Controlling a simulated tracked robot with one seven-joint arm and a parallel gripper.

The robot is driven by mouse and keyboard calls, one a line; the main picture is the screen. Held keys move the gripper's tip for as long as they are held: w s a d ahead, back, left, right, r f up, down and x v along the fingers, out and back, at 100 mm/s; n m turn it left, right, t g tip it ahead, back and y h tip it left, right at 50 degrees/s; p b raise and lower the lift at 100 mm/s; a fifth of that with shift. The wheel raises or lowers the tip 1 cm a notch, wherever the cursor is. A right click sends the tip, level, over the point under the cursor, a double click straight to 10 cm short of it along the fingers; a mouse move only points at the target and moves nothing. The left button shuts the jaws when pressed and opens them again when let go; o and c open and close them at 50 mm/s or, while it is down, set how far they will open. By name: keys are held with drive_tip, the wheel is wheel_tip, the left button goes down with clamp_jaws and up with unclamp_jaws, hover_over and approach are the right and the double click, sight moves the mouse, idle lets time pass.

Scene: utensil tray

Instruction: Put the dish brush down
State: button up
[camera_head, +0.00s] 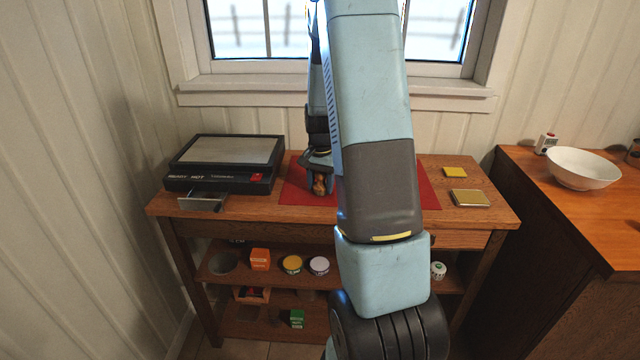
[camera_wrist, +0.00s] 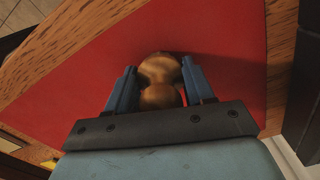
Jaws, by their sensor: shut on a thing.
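My gripper (camera_wrist: 161,88) is shut on the dish brush (camera_wrist: 158,70), whose rounded brown wooden part shows between the two blue fingers in the wrist view. In the head view my gripper (camera_head: 320,178) is low over the red mat (camera_head: 296,190) on the wooden table, and a small brown part of the brush (camera_head: 319,186) shows between the fingers. The rest of the brush is hidden, and I cannot tell whether it touches the mat.
A black hot plate (camera_head: 222,165) stands left of the mat. Two small yellowish square pieces (camera_head: 469,198) (camera_head: 455,172) lie to the right. Shelves below hold small boxes and tins. A white bowl (camera_head: 583,168) stands on the right counter (camera_head: 560,210). My arm hides part of the mat.

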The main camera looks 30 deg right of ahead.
drive_tip(key=shift+f, duration=0.1)
drive_tip(key=o, duration=1.4)
wheel_tip(320, 180, up, 12)
drive_tip(key=shift+f, duration=0.25)
drive_tip(key=shift+a+r, duration=0.15)
drive_tip(key=shift+r, duration=0.4)
drive_tip(key=s+a+r+n+t, duration=0.2)
drive_tip(key=s+a+r, duration=0.3)
drive_tip(key=s, duration=0.3)
drive_tip(key=s+a+r+n+t, duration=0.1)
drive_tip(key=s+a+r+n, duration=0.4)
drive_tip(key=s+a, duration=0.2)
drive_tip(key=s+a+r+n+t, duration=0.2)
drive_tip(key=s+a+r, duration=0.3)
drive_tip(key=s, duration=0.5)
drive_tip(key=shift+s+a+n+t, duration=0.3)
drive_tip(key=shift+a+n, duration=0.4)
drive_tip(key=shift+a, duration=0.05)
